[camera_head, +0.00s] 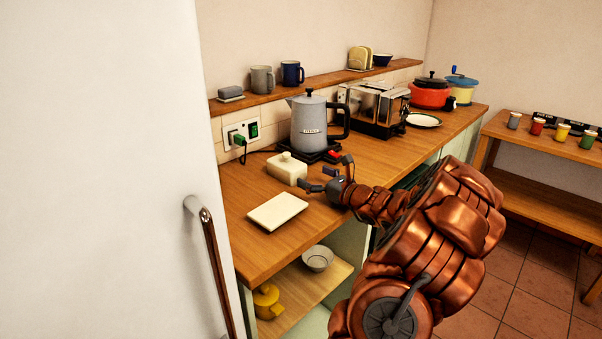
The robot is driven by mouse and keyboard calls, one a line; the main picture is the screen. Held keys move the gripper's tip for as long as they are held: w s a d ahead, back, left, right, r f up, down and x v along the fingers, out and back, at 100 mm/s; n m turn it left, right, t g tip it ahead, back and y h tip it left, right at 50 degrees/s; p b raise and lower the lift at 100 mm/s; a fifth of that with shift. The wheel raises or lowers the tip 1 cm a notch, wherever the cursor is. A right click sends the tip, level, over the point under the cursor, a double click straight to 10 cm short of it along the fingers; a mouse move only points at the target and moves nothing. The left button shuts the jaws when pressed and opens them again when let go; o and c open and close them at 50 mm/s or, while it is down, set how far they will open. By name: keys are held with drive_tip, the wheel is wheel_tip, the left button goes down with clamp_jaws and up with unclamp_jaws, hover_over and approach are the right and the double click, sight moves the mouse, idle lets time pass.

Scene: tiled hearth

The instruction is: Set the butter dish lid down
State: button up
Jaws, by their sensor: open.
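The butter dish lid (287,169) is a cream block with a small knob on top. It appears to rest upright on the wooden counter, behind the butter dish base. The base (277,212) is a flat cream rectangular dish lying uncovered near the counter's front left. My gripper (320,180) is open, with dark fingers, just right of the lid and low over the counter. It looks empty and apart from the lid, though the exact gap is hard to judge.
A grey kettle (310,124) stands behind the gripper, with a toaster (375,108) to its right. A wall shelf (313,84) holds mugs. A white fridge-like door (110,170) borders the counter's left. The counter (247,187) is clear around the dish base.

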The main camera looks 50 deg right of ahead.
drive_tip(key=s, duration=0.2)
drive_tip(key=shift+s+f, duration=0.15)
drive_tip(key=shift+s, duration=0.35)
drive_tip(key=shift+r, duration=0.35)
idle(0.4)
